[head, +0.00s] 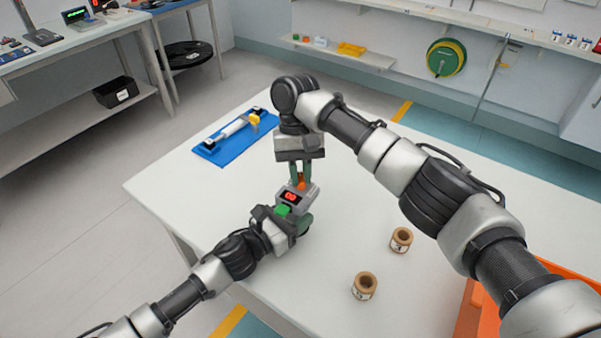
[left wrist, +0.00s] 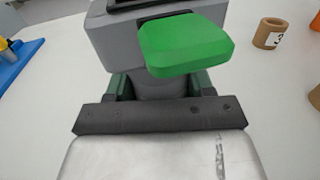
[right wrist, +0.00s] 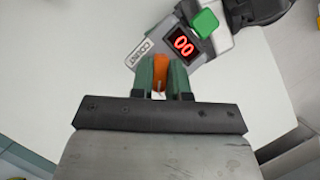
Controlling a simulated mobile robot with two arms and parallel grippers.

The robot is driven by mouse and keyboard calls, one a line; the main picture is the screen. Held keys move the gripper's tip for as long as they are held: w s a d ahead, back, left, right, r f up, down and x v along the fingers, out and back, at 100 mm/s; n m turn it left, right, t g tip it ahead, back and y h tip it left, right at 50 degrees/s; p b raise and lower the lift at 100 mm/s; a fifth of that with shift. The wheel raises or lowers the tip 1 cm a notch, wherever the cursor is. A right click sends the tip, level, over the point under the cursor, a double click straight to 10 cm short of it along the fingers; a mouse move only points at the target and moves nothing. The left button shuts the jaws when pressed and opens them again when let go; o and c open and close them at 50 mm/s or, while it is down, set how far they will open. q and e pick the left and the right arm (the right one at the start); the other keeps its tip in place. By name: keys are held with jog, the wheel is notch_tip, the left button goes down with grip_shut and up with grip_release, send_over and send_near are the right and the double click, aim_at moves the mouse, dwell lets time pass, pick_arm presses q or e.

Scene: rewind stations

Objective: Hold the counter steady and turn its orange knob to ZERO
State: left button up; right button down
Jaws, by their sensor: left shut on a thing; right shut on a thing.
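The counter is a grey box (right wrist: 207,47) with a red lit display (right wrist: 184,44) that reads 00, a green button (right wrist: 205,23) and a COUNT label. It stands on the white table (head: 340,180). Its orange knob (right wrist: 159,73) sits between the fingers of my right gripper (right wrist: 161,75), which is shut on it; in the head view a bit of orange shows there (head: 301,182). My left gripper (left wrist: 158,85) is shut on the counter's lower body beneath the green button, which hides part of the grip. The knob's pointer and the ZERO mark cannot be made out.
Two brown spools (head: 401,240) (head: 365,286) stand on the table to the right of the counter. A blue board (head: 236,137) with a white roller lies at the far left. An orange bin (head: 480,305) is at the right edge.

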jog(key=shift+n, duration=0.5)
jog(key=c, duration=1.1)
grip_release()
jog(key=v, duration=1.2)
jog(key=shift+a, duration=0.2)
jog(key=shift+s+r, duration=0.1)
pick_arm(q)
jog(key=o, duration=1.1)
